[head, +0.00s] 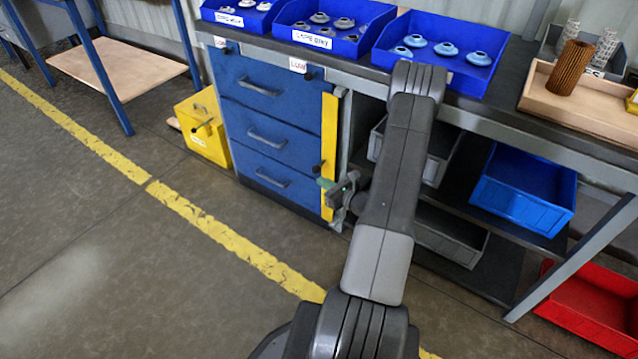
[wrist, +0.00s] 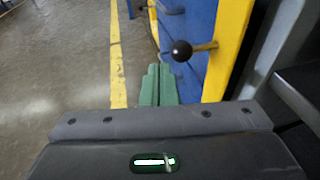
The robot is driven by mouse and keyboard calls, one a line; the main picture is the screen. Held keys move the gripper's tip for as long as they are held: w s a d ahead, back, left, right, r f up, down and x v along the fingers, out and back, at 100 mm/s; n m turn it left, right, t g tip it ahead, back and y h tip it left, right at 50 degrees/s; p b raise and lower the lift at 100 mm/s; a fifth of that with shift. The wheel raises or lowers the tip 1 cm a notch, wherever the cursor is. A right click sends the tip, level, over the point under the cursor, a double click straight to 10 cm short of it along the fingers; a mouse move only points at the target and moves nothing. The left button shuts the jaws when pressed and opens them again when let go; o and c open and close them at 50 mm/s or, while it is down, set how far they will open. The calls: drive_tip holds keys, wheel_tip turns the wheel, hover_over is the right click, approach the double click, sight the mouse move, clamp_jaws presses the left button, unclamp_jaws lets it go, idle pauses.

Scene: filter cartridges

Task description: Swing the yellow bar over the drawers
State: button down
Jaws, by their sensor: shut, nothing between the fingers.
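The yellow bar (head: 328,130) stands upright along the right edge of the blue drawers (head: 268,135), beside their fronts rather than across them. In the wrist view the bar (wrist: 229,50) is at the upper right. A black ball knob (wrist: 182,50) on a brass-coloured stem sticks out from it to the left. My gripper (head: 325,184) is at the lower part of the bar, just below the knob (head: 317,168). Its green fingers (wrist: 158,84) are shut together and empty, and the knob appears just beyond their tips and to the right. I cannot tell whether they touch.
Blue trays (head: 330,35) of parts stand on the bench top above the drawers. A yellow box (head: 203,128) is on the floor left of the drawers. Shelves with grey and blue bins (head: 523,190) lie to the right. The floor in front is clear.

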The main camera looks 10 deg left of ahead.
drive_tip(key=s+d+r+p, duration=0.1)
drive_tip(key=s+d+r, duration=0.1)
drive_tip(key=s+d, duration=0.4)
drive_tip(key=shift+s+p, duration=0.4)
drive_tip(key=shift+s, duration=0.7)
drive_tip(key=shift+f, duration=0.1)
